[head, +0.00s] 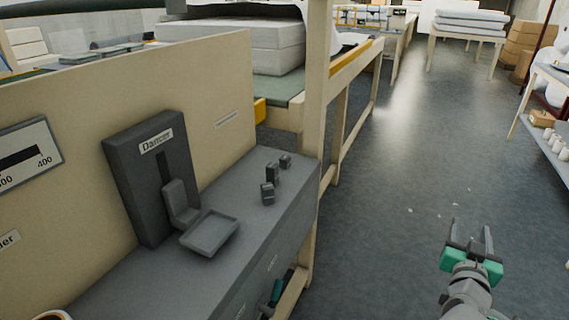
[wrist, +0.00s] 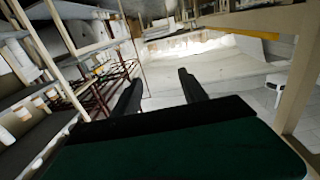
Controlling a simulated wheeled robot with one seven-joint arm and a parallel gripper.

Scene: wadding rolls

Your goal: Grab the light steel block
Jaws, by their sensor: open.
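Several small dark grey blocks stand on the grey bench top (head: 248,193) in the head view. One block (head: 267,193) is nearest, a taller one (head: 272,173) is behind it, and a small one (head: 285,161) is at the back. I cannot tell from their look which is the light steel block. My gripper (head: 470,238) is at the lower right, over the floor, well to the right of the bench. It is open and empty. The wrist view shows its two fingers (wrist: 160,88) apart, with no block in sight.
A dark stand labelled "Dancer" (head: 150,175) with a shallow grey tray (head: 210,232) is left of the blocks. A wooden post (head: 317,110) rises at the bench's far right corner. The floor (head: 400,200) between bench and gripper is mostly clear. A shelf with white rolls (head: 555,140) is at right.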

